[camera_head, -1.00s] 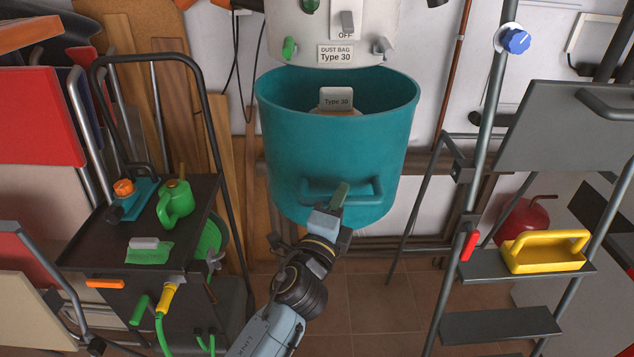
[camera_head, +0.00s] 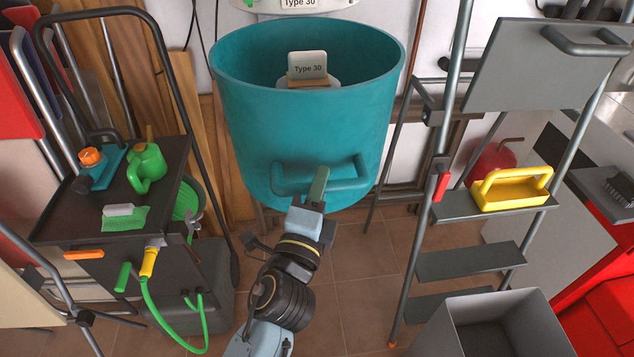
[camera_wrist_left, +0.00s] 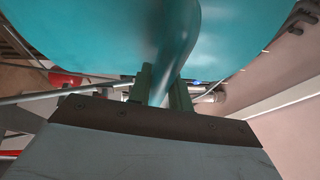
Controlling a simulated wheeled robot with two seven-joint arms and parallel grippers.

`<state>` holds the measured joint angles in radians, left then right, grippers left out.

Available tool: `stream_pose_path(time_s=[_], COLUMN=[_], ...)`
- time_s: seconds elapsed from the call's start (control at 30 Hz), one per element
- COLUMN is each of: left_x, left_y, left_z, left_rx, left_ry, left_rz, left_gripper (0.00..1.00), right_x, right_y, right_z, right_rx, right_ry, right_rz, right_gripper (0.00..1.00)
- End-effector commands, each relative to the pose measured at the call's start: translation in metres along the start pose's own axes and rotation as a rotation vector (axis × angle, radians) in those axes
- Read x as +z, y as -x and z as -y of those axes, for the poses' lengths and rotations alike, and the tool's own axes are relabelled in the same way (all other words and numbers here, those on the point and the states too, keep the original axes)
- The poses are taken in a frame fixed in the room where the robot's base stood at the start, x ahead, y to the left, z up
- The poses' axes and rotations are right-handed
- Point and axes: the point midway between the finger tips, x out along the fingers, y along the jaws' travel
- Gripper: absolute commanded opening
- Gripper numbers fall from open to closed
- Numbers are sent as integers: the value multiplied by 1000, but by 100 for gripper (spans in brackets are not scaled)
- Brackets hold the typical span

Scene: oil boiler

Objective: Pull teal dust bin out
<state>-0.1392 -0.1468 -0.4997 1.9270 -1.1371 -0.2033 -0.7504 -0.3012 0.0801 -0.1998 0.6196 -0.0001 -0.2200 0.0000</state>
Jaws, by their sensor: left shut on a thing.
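The teal dust bin (camera_head: 300,130) is a round open tub at the centre of the head view, with a tube handle (camera_head: 345,183) low on its front. My left gripper (camera_head: 318,185) reaches up from below and is shut on the bin's handle. In the left wrist view the handle (camera_wrist_left: 172,50) runs down between the fingers (camera_wrist_left: 160,90), and the teal bin wall (camera_wrist_left: 90,35) fills the top. My right gripper is not in view.
A dark cart (camera_head: 110,220) with a green watering can (camera_head: 147,167) stands at left. A ladder with a yellow caddy (camera_head: 512,190) on its step stands at right. A grey open box (camera_head: 495,325) is at the lower right. Tiled floor (camera_head: 365,290) shows below the bin.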

Motion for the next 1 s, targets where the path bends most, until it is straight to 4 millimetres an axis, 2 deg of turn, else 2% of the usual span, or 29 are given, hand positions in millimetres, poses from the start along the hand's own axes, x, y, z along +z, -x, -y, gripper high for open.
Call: stream_pose_path(time_s=[0.07, 0.1, 0.23, 0.5, 0.63, 0.77, 1.0], left_x=[0, 0, 0, 0, 0, 0, 0], left_y=[0, 0, 0, 0, 8, 27, 76], left_z=[-1, -1, 0, 0, -1, -2, -4], left_rx=[1, 1, 0, 0, 0, 3, 4], left_ry=[0, 0, 0, 0, 1, 1, 2], left_rz=[-2, -2, -2, -1, -1, -1, -1], left_gripper=[0, 25, 41, 41, 41, 41, 41], right_x=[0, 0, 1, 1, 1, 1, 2], right_y=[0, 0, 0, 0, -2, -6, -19], right_z=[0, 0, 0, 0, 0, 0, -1], right_rx=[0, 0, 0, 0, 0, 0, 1], right_ry=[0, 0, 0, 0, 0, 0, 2], right_rz=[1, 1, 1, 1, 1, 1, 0], right_gripper=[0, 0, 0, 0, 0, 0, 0])
